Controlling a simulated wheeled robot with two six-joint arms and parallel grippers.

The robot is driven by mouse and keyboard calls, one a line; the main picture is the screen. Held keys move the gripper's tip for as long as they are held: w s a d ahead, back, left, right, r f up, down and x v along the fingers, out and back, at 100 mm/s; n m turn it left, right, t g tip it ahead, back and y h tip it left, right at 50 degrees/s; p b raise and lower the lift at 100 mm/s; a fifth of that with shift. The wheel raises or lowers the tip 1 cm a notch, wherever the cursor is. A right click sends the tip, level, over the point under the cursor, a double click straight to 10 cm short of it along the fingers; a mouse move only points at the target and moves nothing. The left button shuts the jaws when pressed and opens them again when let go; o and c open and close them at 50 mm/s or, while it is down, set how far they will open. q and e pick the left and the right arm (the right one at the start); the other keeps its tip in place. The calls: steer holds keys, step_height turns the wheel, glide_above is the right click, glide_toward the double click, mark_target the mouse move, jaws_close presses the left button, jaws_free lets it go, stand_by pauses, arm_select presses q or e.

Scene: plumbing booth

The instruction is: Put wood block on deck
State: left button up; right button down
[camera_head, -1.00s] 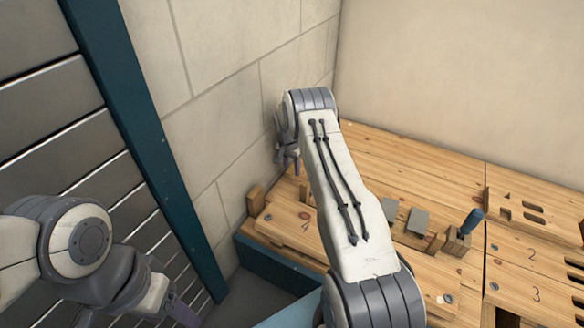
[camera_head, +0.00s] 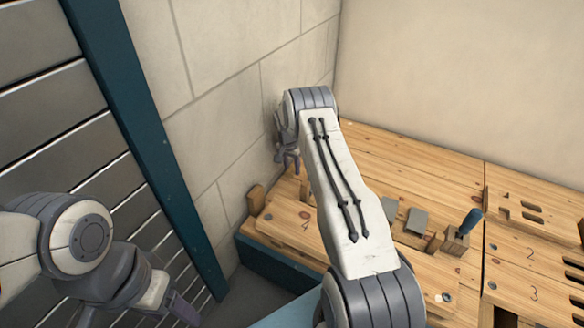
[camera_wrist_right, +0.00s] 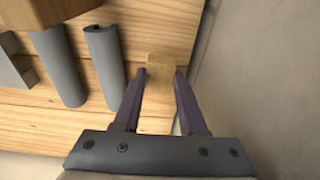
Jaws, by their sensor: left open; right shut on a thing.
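In the right wrist view, a pale wood block (camera_wrist_right: 161,72) sits between the fingers of my right gripper (camera_wrist_right: 160,85), which is shut on it. Wooden deck boards show behind it; I cannot tell whether the block touches them. In the head view my right gripper (camera_head: 287,160) is beyond my forearm, near the wall and above the back left of the wooden deck (camera_head: 400,165). The block cannot be made out there. My left gripper (camera_head: 182,312) is open and empty at the lower left, away from the deck.
Two grey rounded pieces (camera_wrist_right: 57,68) (camera_wrist_right: 104,68) lie left of the block in the right wrist view. A blue-handled tool (camera_head: 470,221) stands in a wooden holder on the bench. A small wooden post (camera_head: 255,199) is at the left edge. The stone wall (camera_head: 225,90) is close behind.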

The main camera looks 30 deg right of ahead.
mark_target(291, 171)
steer(key=shift+f, duration=0.2)
steer(key=shift+f+b, duration=0.9)
steer(key=shift+f, duration=0.5)
steer(key=shift+f, duration=0.2)
steer(key=shift+c, duration=1.9)
jaws_free()
steer(key=r+p, duration=0.2)
steer(key=r, duration=0.1)
steer(key=a+r+p, duration=0.1)
steer(key=r, duration=0.3)
steer(key=r+p, duration=0.2)
steer(key=r, duration=0.1)
steer(key=shift+s+a+r+p, duration=0.2)
steer(key=shift+s+p, duration=0.1)
steer(key=shift+s, duration=0.1)
